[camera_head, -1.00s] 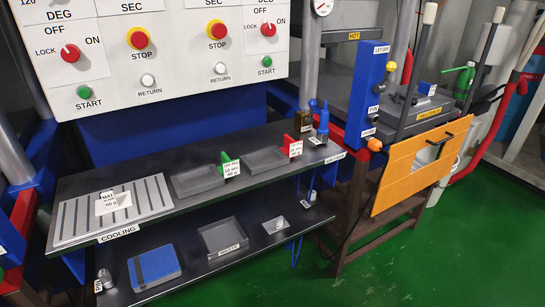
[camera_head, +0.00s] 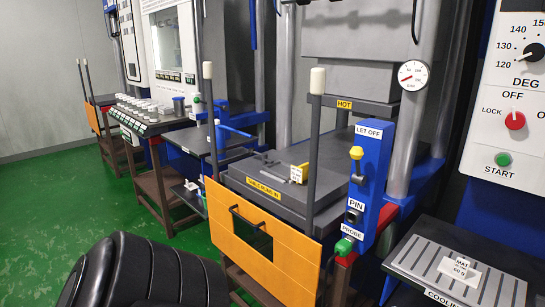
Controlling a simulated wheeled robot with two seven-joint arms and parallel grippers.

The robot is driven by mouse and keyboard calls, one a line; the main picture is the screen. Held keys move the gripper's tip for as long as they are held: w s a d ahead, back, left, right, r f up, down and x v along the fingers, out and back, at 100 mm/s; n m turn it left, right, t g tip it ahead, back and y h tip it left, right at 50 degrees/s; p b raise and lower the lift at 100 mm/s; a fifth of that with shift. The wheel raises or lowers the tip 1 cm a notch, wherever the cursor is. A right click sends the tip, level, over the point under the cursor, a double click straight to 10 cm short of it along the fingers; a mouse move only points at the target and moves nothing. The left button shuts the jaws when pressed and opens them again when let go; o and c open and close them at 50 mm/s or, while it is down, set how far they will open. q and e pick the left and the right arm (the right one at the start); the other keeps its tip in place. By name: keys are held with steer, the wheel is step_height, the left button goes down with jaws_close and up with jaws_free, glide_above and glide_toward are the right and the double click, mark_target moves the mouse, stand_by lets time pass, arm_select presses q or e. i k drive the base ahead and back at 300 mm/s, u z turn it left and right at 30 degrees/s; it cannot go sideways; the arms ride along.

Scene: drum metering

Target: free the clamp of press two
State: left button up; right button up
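A press stands in the middle of the view; no number is readable on it, so I cannot tell which press it is. On its table (camera_head: 232,176) lies a grey plate with a small grey clamp-like part (camera_head: 268,160) and a yellow-and-white tag (camera_head: 298,173). A blue post (camera_head: 374,175) at its right carries a yellow-knobbed lever (camera_head: 356,160) under LET OFF, with PIN and a green-ended PROBE (camera_head: 344,246) below. Neither gripper shows. A black rounded link of my own arm fills the bottom left.
An orange slatted guard (camera_head: 285,264) with a black handle hangs before the press, between white-capped posts. The cooling rack (camera_head: 415,256) is at the lower right. A bench with several small items (camera_head: 150,122) stands at the back left. Green floor (camera_head: 60,220) is open at left.

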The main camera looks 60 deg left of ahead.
mark_target(251, 151)
steer(key=u, duration=2.2)
